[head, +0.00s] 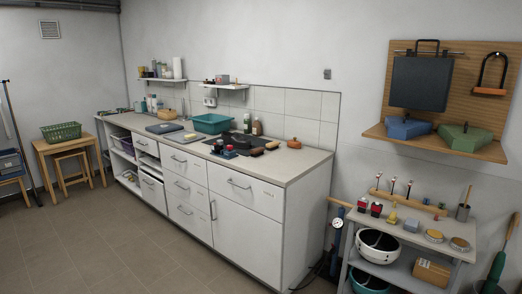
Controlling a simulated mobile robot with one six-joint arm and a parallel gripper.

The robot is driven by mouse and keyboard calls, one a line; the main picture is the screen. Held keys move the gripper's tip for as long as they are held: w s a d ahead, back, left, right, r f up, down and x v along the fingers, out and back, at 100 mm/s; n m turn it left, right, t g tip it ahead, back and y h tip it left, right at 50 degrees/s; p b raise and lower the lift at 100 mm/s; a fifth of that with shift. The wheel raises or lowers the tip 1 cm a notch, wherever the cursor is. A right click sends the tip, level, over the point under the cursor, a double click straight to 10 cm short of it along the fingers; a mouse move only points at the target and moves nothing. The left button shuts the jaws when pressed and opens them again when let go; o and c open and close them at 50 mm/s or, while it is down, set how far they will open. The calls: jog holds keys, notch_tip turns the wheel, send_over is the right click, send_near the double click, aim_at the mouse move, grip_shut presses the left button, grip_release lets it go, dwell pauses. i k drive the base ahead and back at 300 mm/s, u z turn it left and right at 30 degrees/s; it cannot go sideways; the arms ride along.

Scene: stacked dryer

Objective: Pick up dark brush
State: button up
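I cannot make out the dark brush with certainty. My gripper is not in view.
The long counter (305,158) holds a teal basin (211,123), small red and dark items (229,152) and a red-brown object (294,143). A low grey shelf unit (440,250) with several items stands at right. The tiled floor (150,250) at left front is clear.

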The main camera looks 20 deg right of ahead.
aim_at(256, 152)
jog(key=z, duration=0.2)
jog(key=i, duration=1)
jog(key=z, duration=0.3)
jog(key=k, duration=0.65)
jog(key=z, duration=0.5)
jog(key=k, duration=0.7)
jog(key=z, duration=0.1)
jog(key=i, duration=0.8)
jog(key=u, duration=0.45)
jog(key=i, duration=0.9)
jog(key=u, duration=0.25)
